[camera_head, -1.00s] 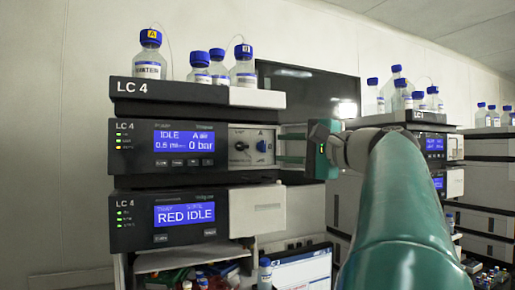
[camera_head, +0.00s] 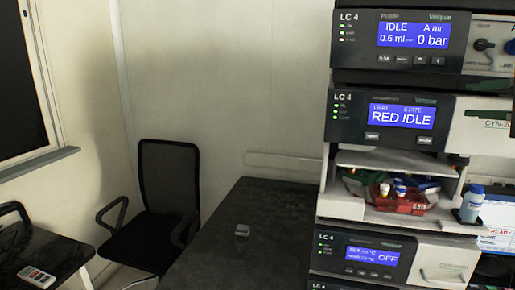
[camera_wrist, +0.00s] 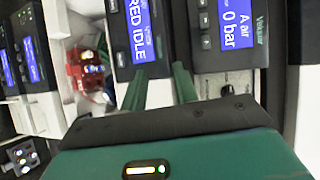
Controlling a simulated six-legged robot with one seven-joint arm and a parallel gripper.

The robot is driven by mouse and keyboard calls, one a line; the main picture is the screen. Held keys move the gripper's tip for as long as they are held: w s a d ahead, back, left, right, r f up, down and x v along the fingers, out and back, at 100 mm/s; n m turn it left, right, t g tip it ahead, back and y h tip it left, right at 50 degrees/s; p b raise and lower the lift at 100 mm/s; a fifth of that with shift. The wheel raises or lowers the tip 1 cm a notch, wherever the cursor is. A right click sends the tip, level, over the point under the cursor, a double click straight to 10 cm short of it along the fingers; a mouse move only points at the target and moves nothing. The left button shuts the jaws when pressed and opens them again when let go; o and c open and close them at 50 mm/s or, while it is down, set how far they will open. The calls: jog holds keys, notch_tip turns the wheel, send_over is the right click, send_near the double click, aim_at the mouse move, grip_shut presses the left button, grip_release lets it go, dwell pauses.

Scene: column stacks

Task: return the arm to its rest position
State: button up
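My gripper (camera_wrist: 160,90) shows in the wrist view as two green fingers reaching from a dark, green-edged palm. The fingers stand apart with nothing visible held between them. They point toward the front of the LC 4 stack, which looks turned on its side in that view. The "RED IDLE" display (camera_wrist: 134,25) lies beyond the left finger, and the pump display (camera_wrist: 236,24) reading 0 bar is right of the right finger. In the head view only dark green slivers show at the right edge, by the stack. The rest of my arm is out of that view.
The LC 4 stack (camera_head: 390,122) fills the right of the head view, with a red tray (camera_head: 403,204) and a blue-capped bottle (camera_head: 472,204) on its shelf. A dark bench (camera_head: 240,210), a black chair (camera_head: 165,190) and a side table (camera_head: 40,255) stand left.

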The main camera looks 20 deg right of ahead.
jog(key=w+a+f+n+g+y, duration=0.1)
jog(key=w+a+f+n+g, duration=0.15)
jog(key=a+f, duration=0.4)
jog(key=w+a+f+n+g+y, duration=0.2)
jog(key=w+a+f, duration=0.1)
jog(key=a+f, duration=0.35)
jog(key=s+a+f+n+g+h, duration=0.1)
jog(key=s+a+f+n+g, duration=0.1)
jog(key=a+f+n, duration=0.5)
jog(key=s+a+f+n+g+h, duration=0.2)
jog(key=s+a+f+n, duration=0.3)
jog(key=a+f, duration=0.8)
notch_tip(320, 180, down, 5)
jog(key=shift+r+n+g, duration=0.15)
jog(key=shift+n+g, duration=0.7)
